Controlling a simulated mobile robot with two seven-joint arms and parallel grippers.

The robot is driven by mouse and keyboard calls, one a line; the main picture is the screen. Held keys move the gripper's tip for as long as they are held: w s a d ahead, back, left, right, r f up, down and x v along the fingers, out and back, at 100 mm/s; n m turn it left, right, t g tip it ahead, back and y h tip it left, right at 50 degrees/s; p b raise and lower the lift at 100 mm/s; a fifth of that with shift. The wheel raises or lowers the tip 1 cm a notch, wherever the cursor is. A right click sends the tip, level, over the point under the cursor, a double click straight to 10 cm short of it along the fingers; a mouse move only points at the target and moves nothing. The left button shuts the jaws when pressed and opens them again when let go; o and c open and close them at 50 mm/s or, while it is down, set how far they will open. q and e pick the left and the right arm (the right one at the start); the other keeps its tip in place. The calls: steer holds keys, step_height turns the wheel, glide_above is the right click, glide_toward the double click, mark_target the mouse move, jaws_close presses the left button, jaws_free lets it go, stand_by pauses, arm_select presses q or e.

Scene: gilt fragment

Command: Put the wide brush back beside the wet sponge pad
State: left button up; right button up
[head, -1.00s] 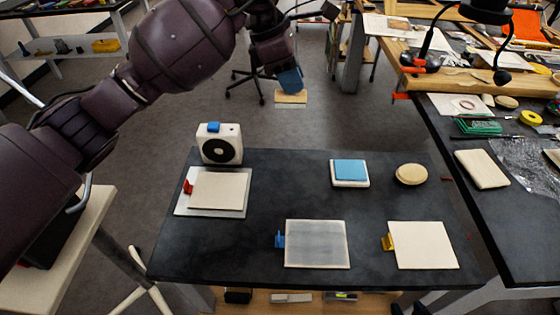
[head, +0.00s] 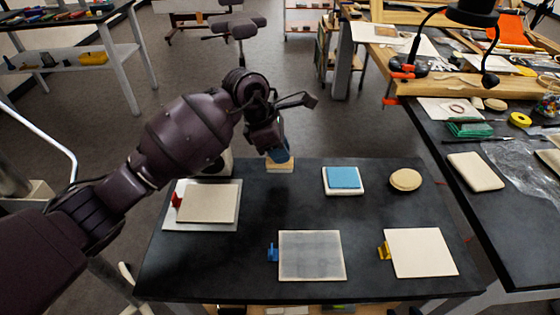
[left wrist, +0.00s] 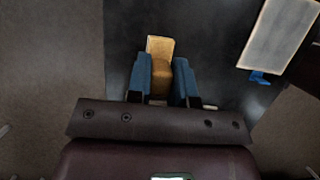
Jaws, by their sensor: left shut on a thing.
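The wide brush (head: 280,164) has a pale, flat end and shows at the back edge of the dark table. In the left wrist view the brush (left wrist: 160,47) sits between two blue fingers, its tan part gripped. My left gripper (head: 278,151) is shut on it, pale end pointing down. I cannot tell whether the brush touches the table. The wet sponge pad (head: 344,177) is a blue square on a white base, to the right of the brush with bare table between them. My right gripper is not in view.
A round beige disc (head: 405,180) lies right of the pad. Panels with red (head: 209,202), blue (head: 312,256) and yellow (head: 421,253) clips lie on the table (head: 200,262).

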arm_select(q)
step_height(320, 180, down, 4)
steer(key=shift+r, duration=0.15)
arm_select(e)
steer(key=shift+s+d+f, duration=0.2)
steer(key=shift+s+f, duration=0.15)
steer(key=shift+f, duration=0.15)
arm_select(q)
steer(key=shift+f, duration=0.2)
steer(key=o, duration=0.8)
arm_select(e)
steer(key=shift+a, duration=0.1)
arm_select(q)
steer(key=shift+r, duration=0.15)
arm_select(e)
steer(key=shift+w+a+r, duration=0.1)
